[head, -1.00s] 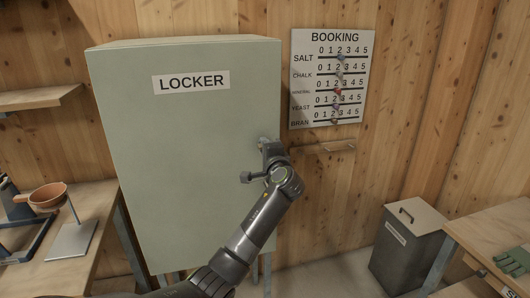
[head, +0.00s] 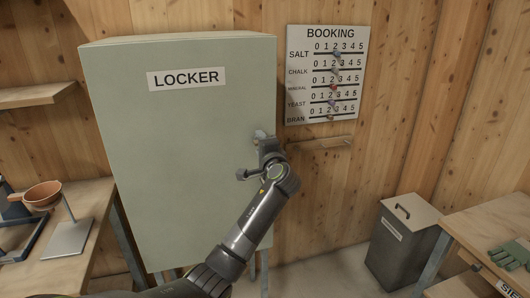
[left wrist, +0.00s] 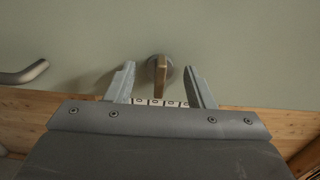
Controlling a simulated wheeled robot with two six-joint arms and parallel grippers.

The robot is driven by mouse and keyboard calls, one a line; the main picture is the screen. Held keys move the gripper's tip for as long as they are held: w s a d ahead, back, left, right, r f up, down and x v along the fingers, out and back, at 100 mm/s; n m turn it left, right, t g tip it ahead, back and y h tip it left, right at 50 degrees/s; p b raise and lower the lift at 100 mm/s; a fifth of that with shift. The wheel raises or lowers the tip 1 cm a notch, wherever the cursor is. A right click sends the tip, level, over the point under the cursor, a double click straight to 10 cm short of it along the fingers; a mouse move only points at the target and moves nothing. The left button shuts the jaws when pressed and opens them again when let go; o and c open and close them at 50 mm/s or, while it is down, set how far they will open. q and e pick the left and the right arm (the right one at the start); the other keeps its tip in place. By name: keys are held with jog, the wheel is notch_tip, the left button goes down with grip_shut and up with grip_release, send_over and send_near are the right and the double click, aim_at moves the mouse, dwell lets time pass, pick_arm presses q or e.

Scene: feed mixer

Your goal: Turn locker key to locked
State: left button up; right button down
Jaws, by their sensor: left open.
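The locker (head: 170,150) is a tall pale green cabinet with a LOCKER label on its front. In the left wrist view, a brass-brown key (left wrist: 161,76) stands out from a round grey lock plate on the locker front. The key's flat bow is close to upright in that picture. My left gripper (left wrist: 161,88) is open, with one finger on each side of the key and a gap on both sides. In the head view, my left gripper (head: 265,146) is at the locker's right edge, and the key cannot be made out there. My right gripper is not in view.
A curved grey handle (left wrist: 24,73) is left of the key in the wrist view. The BOOKING board (head: 327,75) hangs on the wooden wall to the right, above a small rail (head: 322,144). A lidded grey bin (head: 401,243) and a bench with green gloves (head: 510,253) stand at right.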

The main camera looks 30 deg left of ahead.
pick_arm(q)
jog(key=b+v, duration=0.3)
jog(key=v, duration=1.4)
jog(key=shift+s, duration=0.15)
